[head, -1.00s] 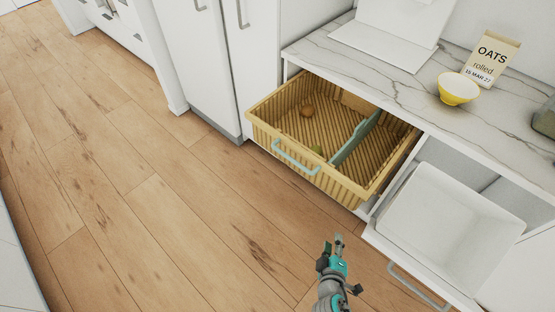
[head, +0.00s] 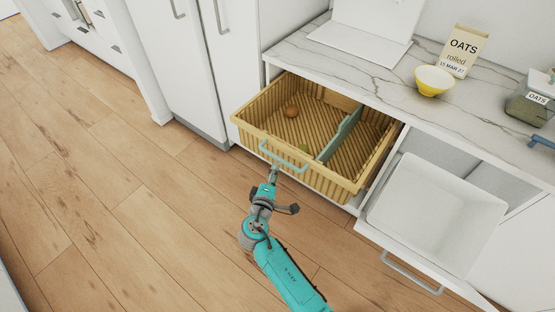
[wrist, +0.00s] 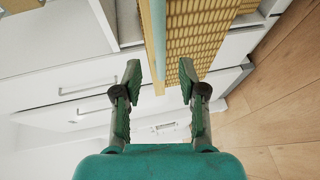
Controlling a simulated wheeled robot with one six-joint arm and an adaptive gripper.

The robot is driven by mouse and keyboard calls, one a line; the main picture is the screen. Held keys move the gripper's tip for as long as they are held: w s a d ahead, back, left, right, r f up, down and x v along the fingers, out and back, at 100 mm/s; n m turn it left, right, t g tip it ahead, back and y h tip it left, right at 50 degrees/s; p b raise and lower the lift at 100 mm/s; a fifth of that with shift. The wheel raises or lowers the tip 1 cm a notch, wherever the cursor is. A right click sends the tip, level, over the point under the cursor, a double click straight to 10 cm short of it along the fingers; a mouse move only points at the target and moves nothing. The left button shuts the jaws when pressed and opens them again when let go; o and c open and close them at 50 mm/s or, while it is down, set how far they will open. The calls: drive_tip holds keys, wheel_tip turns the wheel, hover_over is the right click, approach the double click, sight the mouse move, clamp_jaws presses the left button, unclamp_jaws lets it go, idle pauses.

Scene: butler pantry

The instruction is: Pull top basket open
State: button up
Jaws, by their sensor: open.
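The top basket (head: 335,184), a tan wicker drawer with a pale teal front handle (head: 283,163), juts out from under the counter. A teal divider (head: 338,137) splits it. My gripper (head: 274,172) is just in front of the basket front, close to the handle. In the wrist view its two fingers (wrist: 158,85) are open and apart, with wicker (wrist: 205,35) and a pale teal strip (wrist: 158,35) ahead of them. Whether they touch the handle I cannot tell.
A white bin (head: 440,215) sits in a pulled-out lower drawer to the right, with a grey handle (head: 412,272) in front. The marble counter (head: 365,72) above holds a yellow bowl (head: 434,80) and an oats packet (head: 464,50). Wooden floor (head: 130,210) is clear at left.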

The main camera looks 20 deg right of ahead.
sight(280, 160)
drive_tip(key=x, duration=0.7)
drive_tip(key=shift+w+d+f, duration=0.1)
drive_tip(key=shift+w+d, duration=0.1)
clamp_jaws()
